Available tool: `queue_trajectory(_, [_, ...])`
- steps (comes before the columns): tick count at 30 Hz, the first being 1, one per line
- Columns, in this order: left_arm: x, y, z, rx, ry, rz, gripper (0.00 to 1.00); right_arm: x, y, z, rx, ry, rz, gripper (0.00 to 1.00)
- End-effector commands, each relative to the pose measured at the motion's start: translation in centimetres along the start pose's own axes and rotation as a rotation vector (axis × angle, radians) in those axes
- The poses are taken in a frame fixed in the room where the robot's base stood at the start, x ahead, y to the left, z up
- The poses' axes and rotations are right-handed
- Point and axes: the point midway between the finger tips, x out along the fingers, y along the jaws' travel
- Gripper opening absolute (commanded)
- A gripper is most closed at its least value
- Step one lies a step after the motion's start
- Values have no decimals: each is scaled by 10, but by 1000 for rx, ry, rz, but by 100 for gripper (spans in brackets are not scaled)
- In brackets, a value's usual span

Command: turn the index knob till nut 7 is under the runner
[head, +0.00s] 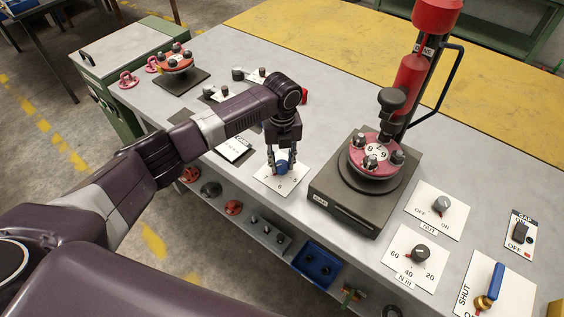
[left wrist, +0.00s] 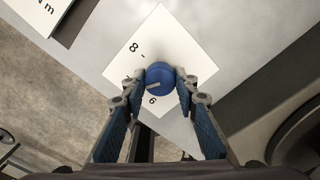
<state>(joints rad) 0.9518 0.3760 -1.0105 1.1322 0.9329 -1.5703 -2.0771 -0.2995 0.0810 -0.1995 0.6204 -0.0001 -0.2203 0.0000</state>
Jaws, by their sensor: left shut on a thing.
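The blue index knob (head: 282,168) sits on a white plate (head: 291,184) in the middle of the bench. My left gripper (head: 281,160) comes down from above and is shut on it. In the left wrist view the fingers (left wrist: 161,95) are on both sides of the knob (left wrist: 159,78), and the plate shows 8 and 6; a pale mark is on the knob. The red flanged spool (head: 363,142) stands on a dark base (head: 340,196), with dark nuts and a white numbered centre. The dark runner (head: 391,100) hangs at its far edge; which nut is under it I cannot tell.
Right of the base are the NUT switch (head: 442,203), the N m dial (head: 420,252), a GAP switch (head: 520,232) and a blue-handled valve (head: 492,284). Another red spool (head: 175,62) stands far left. A lower shelf holds a blue tray (head: 318,264) and loose parts.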

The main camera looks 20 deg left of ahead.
Motion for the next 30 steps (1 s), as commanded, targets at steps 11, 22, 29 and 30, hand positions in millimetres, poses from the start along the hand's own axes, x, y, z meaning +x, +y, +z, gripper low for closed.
queue_trajectory(11, [-1, 0, 1, 38, -2, -2, 4, 0, 0, 0, 0, 0, 0, 0])
queue_trajectory(22, [-1, 0, 1, 36, -2, -1, 43, 0, 0, 0, 0, 0, 0, 0])
queue_trajectory(29, [0, 0, 0, 36, -1, -1, 45, 0, 0, 0, 0, 0, 0, 0])
queue_trajectory(30, [-1, 0, 0, 36, -1, 0, 45, 0, -1, 1, -1, -1, -1, 0])
